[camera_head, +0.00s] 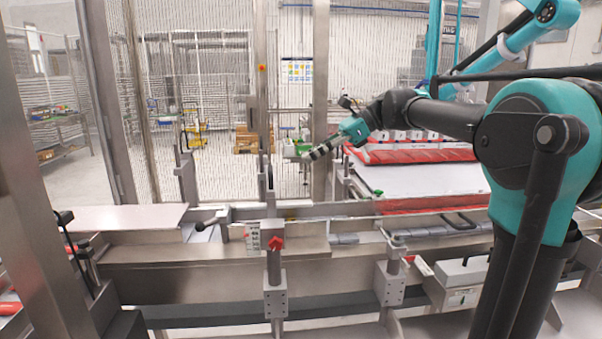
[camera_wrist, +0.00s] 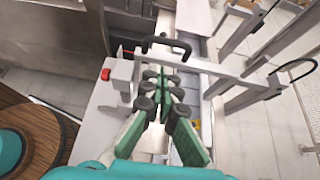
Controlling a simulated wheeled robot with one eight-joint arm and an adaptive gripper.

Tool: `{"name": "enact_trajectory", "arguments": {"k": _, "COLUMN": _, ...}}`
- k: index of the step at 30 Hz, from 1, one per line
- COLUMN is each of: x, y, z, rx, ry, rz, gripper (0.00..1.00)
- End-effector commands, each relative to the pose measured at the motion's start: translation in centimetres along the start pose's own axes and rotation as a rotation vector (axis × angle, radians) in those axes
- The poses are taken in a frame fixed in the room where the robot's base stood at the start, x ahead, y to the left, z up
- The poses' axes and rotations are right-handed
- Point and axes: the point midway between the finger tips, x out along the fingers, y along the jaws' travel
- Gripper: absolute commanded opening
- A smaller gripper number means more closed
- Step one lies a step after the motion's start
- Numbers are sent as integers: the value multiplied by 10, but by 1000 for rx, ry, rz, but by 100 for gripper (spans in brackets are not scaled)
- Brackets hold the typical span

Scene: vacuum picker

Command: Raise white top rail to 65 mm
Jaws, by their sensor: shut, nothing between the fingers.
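My gripper (camera_head: 312,155) is shut and empty, held in the air above the machine's conveyor in the head view. In the wrist view its green fingers come together at the dark pads (camera_wrist: 160,76). A pale rail (camera_wrist: 205,67) crosses the wrist view just beyond the fingertips, with a black handle (camera_wrist: 166,44) by it. In the head view a long pale rail (camera_head: 335,209) runs across the machine below the gripper. I cannot tell for sure which one is the white top rail. No height reading is legible.
A red star knob (camera_head: 277,243) sits on a vertical post beside a small white label (camera_head: 253,237). A lever handle (camera_head: 214,218) stands left of it. Steel uprights (camera_head: 320,95) rise behind the rail. Red-and-white stacked packs (camera_head: 415,155) lie at the right.

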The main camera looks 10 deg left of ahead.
Motion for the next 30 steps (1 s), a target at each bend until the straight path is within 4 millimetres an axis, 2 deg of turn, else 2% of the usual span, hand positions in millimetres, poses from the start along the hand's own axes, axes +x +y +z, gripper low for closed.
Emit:
{"name": "enact_trajectory", "arguments": {"k": 5, "x": 15, "y": 1, "z": 0, "rx": 14, "ry": -7, "rz": 3, "gripper": 0}}
{"name": "enact_trajectory", "arguments": {"k": 18, "x": 86, "y": 1, "z": 1, "rx": 11, "ry": -6, "rz": 2, "gripper": 0}}
{"name": "enact_trajectory", "arguments": {"k": 24, "x": 99, "y": 1, "z": 0, "rx": 13, "ry": -6, "rz": 1, "gripper": 0}}
{"name": "enact_trajectory", "arguments": {"k": 30, "x": 101, "y": 1, "z": 0, "rx": 13, "ry": -5, "rz": 0, "gripper": 0}}
